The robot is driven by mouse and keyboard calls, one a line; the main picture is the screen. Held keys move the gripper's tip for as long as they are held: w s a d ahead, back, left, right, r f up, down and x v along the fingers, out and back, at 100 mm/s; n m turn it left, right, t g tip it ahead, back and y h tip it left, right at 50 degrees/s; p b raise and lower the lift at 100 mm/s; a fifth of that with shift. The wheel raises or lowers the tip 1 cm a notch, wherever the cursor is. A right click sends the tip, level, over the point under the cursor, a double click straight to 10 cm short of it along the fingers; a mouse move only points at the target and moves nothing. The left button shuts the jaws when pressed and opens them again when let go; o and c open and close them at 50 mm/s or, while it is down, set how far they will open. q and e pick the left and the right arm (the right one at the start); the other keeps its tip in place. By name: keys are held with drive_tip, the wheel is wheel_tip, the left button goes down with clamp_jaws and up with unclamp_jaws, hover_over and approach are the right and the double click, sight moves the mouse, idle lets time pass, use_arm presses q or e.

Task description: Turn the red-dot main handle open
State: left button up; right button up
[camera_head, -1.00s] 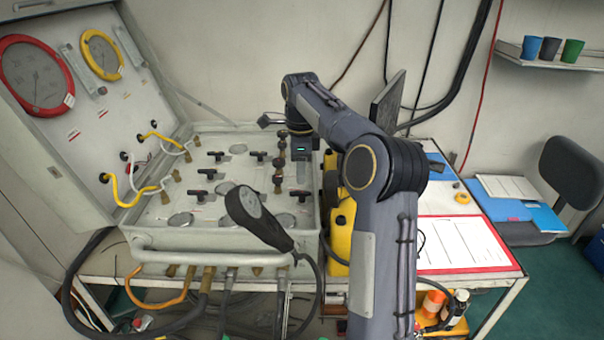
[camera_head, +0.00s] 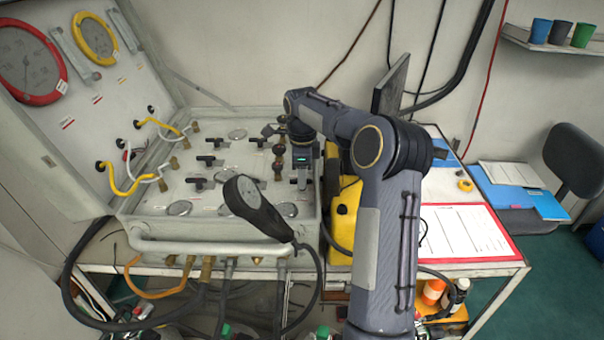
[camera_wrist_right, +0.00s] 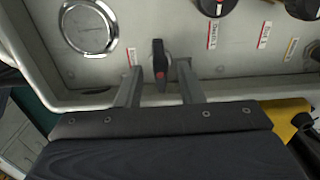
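The red-dot main handle (camera_wrist_right: 160,62) is a small black lever with a red dot at its lower end, in the right wrist view. It points toward my gripper, near the panel's edge. My right gripper (camera_wrist_right: 158,88) is open, with one finger on each side of the handle; I cannot tell whether either finger touches it. In the head view my right gripper (camera_head: 302,182) is over the right side of the air panel (camera_head: 225,210) and hides the handle there. My left gripper is not in view.
Black knobs (camera_wrist_right: 216,6) and a round gauge (camera_wrist_right: 88,26) lie near the handle. A handheld black device (camera_head: 250,203) stands at the panel's front. A yellow case (camera_head: 345,215) is to the right. The open lid (camera_head: 80,120) rises on the left.

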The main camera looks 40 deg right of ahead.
clamp_jaws()
drive_tip(key=shift+r+n, duration=0.1)
drive_tip(key=shift+n, duration=0.2)
drive_tip(key=shift+n+p, duration=0.6)
drive_tip(key=shift+n, duration=0.6)
drive_tip(key=n+p, duration=0.1)
drive_tip(key=n, duration=0.3)
drive_tip(key=shift+n, duration=0.3)
drive_tip(key=n+p, duration=0.1)
drive_tip(key=n, duration=0.3)
drive_tip(key=shift+s+n+p, duration=0.1)
drive_tip(key=shift+n+p, duration=0.2)
drive_tip(key=shift+n, duration=1.6)
